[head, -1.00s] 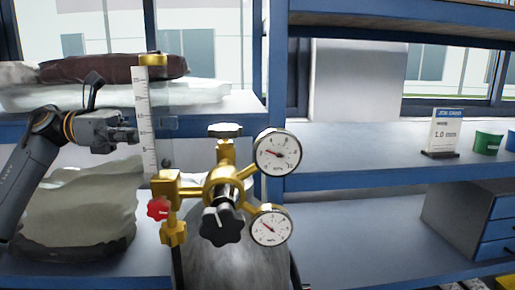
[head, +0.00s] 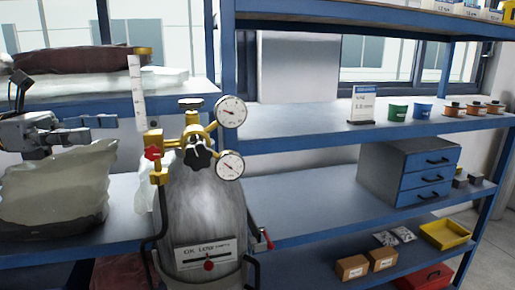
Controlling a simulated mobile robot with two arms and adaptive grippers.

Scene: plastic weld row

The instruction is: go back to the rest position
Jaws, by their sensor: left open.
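My left gripper (head: 98,128) shows at the left edge of the head view. It is open with nothing between its fingers. It is in front of the blue shelving, above a pale translucent sack (head: 58,187) and left of the brass regulator (head: 188,135). Whether it touches the sack cannot be told. My right gripper is not in view.
A grey gas cylinder (head: 203,220) stands in front of the shelves, with two gauges and a clear flow tube (head: 137,92) on its regulator. Right of it are blue drawers (head: 425,172), a sign (head: 363,103), cups, spools, cardboard boxes and a yellow tray (head: 446,234).

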